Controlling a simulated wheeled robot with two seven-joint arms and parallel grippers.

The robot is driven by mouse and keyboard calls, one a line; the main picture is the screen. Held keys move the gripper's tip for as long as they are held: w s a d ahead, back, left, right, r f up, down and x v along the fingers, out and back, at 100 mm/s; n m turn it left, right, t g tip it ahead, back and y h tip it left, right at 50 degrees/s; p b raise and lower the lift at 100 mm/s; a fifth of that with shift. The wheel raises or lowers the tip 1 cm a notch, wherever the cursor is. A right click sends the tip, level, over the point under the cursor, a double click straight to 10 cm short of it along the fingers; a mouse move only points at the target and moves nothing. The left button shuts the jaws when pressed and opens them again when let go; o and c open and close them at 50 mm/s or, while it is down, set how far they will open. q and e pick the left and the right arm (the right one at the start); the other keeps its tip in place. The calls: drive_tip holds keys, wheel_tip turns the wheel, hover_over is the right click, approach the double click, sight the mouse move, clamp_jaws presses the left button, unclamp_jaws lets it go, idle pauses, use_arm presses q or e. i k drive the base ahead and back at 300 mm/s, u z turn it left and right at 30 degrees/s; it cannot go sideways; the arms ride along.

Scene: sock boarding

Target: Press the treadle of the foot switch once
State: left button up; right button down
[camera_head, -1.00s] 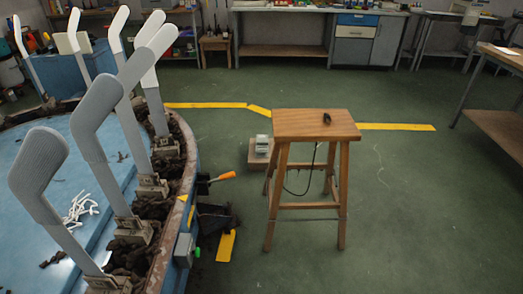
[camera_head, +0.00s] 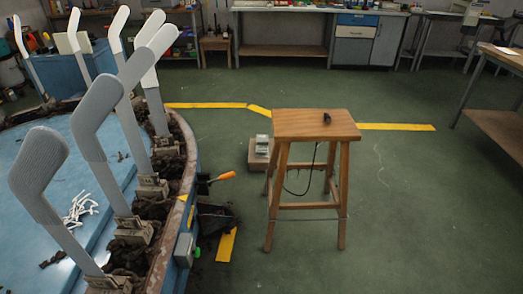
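No foot switch can be identified for certain in the head view. A small dark object (camera_head: 327,118) lies on the seat of a wooden stool (camera_head: 290,128). A thin dark cable (camera_head: 308,184) hangs in a loop below the seat, and I cannot tell what it joins. A low brown block with pale grey pieces on top (camera_head: 261,152) stands on the floor just left of the stool. No treadle is clear on either object at this size. Neither of my grippers is in view.
A round blue table (camera_head: 100,205) with several upright white sock forms (camera_head: 95,120) fills the left. A grey box with a green button (camera_head: 187,250) is on its side. A dark dustpan (camera_head: 213,218) lies beside it. Green floor (camera_head: 420,220) is clear at right.

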sight(259, 149)
drive_tip(key=z, duration=1.55)
drive_tip(key=i, duration=4.6)
drive_tip(key=u, duration=2.45)
drive_tip(key=i, duration=2.3)
